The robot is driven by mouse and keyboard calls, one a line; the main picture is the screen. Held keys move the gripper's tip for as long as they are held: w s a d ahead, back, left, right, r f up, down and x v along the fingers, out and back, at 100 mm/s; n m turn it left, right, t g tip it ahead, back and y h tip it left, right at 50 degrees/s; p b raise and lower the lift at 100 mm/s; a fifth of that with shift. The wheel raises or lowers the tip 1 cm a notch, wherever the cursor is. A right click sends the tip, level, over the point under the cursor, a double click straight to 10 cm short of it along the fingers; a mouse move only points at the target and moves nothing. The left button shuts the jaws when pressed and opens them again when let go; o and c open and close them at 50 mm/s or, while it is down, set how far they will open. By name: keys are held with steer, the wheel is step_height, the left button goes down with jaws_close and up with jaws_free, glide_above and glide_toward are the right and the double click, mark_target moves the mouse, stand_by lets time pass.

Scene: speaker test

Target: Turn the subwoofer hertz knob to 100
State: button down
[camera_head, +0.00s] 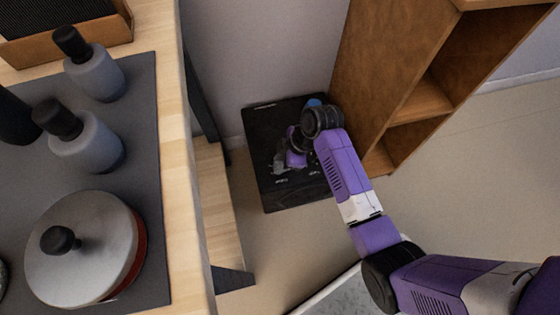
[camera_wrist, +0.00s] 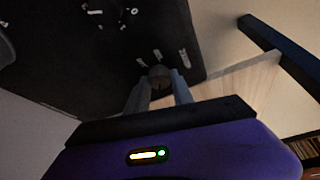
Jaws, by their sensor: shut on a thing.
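The subwoofer (camera_head: 262,125) is a black box on the floor between the table and the wooden shelf. Its dark panel (camera_wrist: 100,60) fills the upper left of the wrist view, with small white markings and knobs. My gripper (camera_head: 280,163) is at this panel, partly hidden by my arm in the head view. In the wrist view my gripper (camera_wrist: 160,84) has its two grey fingers closed on a round dark knob (camera_wrist: 159,74). White marks lie just beyond the knob. I cannot read the labels, so the knob's setting cannot be told.
A wooden table (camera_head: 172,120) with grey bottles (camera_head: 90,140) and a lidded pot (camera_head: 80,250) stands at the left. A lower wooden bench (camera_head: 215,200) is beside it. The wooden shelf (camera_head: 385,70) stands close at the right. Floor (camera_head: 275,240) in front of the subwoofer is clear.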

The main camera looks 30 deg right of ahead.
steer(key=shift+r+p, duration=0.15)
steer(key=shift+p, duration=0.25)
